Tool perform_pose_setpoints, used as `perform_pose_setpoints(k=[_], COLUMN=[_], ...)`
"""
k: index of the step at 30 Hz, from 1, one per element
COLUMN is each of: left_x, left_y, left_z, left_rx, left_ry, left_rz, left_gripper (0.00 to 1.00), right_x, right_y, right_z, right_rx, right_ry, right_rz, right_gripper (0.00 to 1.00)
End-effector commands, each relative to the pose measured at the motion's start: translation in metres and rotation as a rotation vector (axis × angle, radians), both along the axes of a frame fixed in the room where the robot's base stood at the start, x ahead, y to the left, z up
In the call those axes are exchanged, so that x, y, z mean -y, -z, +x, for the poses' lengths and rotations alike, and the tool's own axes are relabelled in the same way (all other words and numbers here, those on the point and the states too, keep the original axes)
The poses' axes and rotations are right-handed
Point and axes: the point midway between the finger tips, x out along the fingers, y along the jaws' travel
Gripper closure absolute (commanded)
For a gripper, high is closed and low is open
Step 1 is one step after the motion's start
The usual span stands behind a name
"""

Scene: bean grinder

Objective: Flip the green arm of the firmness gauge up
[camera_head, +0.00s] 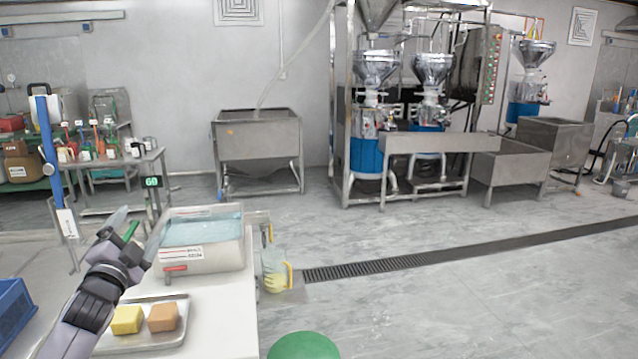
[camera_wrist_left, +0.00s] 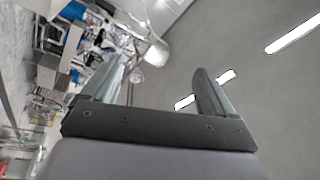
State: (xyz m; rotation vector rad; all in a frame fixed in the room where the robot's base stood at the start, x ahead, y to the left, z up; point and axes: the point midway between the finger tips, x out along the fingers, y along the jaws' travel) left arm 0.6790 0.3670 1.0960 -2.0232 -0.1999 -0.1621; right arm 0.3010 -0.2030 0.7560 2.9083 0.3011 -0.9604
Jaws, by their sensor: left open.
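My left gripper (camera_head: 135,228) is open, its fingers pointing up, over the left side of the white table. A small green piece (camera_head: 130,233) shows between its fingers; it may be the gauge's green arm, but the gripper hides most of what surrounds it. A dark post with a green-lettered GO sign (camera_head: 152,182) stands just behind the gripper; I cannot tell whether it belongs to the gauge. In the left wrist view the two open fingers (camera_wrist_left: 160,90) have nothing between them, and no gauge shows. My right gripper is not in view.
A white tub of bluish liquid (camera_head: 203,262) stands right of the gripper. A metal tray (camera_head: 140,338) holds a yellow block (camera_head: 127,320) and an orange block (camera_head: 163,317). A blue post (camera_head: 47,150) and a blue crate (camera_head: 12,308) are at the left. Open floor lies to the right.

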Motion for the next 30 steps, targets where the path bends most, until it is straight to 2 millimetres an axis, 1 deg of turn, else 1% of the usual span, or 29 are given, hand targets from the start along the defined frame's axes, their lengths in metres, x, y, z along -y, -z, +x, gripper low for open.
perform_pose_setpoints(k=[1,3,8,9,12,14,15,17,18,20,21,23,24,26,27,29,30], left_x=[-0.003,-0.006,-0.006,0.000,0.018,0.027,0.034,0.045,0.053,0.064,0.072,0.084,0.091,0.102,0.109,0.118,0.125], left_y=[0.008,0.019,0.043,0.061,0.100,0.122,0.137,0.160,0.176,0.200,0.215,0.237,0.250,0.268,0.279,0.293,0.302], left_z=[0.001,0.002,0.003,-0.002,-0.022,-0.036,-0.045,-0.062,-0.075,-0.096,-0.111,-0.135,-0.152,-0.177,-0.195,-0.221,-0.239], left_rx=[-0.029,-0.067,-0.149,-0.180,-0.235,-0.269,-0.294,-0.333,-0.360,-0.402,-0.430,-0.473,-0.501,-0.542,-0.569,-0.610,-0.635], left_ry=[0.009,0.022,0.037,0.038,0.046,0.049,0.051,0.054,0.056,0.057,0.058,0.058,0.058,0.057,0.055,0.051,0.047], left_rz=[-0.149,-0.351,-0.772,-0.804,-0.802,-0.806,-0.810,-0.819,-0.826,-0.838,-0.848,-0.863,-0.874,-0.891,-0.904,-0.923,-0.937], left_gripper=[0.13,0.13,0.13,0.13,0.13,0.13,0.13,0.13,0.13,0.13,0.13,0.13,0.13,0.13,0.13,0.13,0.13], right_x=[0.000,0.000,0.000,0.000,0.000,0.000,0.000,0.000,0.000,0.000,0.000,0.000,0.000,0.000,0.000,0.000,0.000], right_y=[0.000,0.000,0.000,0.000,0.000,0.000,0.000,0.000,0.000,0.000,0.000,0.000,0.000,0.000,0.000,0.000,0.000], right_z=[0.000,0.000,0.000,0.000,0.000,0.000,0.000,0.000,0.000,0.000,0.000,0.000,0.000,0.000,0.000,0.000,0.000], right_rx=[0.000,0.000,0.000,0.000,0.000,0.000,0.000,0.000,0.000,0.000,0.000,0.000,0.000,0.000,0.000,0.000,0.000], right_ry=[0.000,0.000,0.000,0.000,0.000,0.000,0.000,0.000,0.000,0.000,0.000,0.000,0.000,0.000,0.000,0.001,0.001], right_rz=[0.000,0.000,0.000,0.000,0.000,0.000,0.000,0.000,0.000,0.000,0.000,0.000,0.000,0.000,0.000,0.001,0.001], right_gripper=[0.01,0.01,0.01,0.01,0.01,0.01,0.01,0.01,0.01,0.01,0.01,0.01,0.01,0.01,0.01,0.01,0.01])
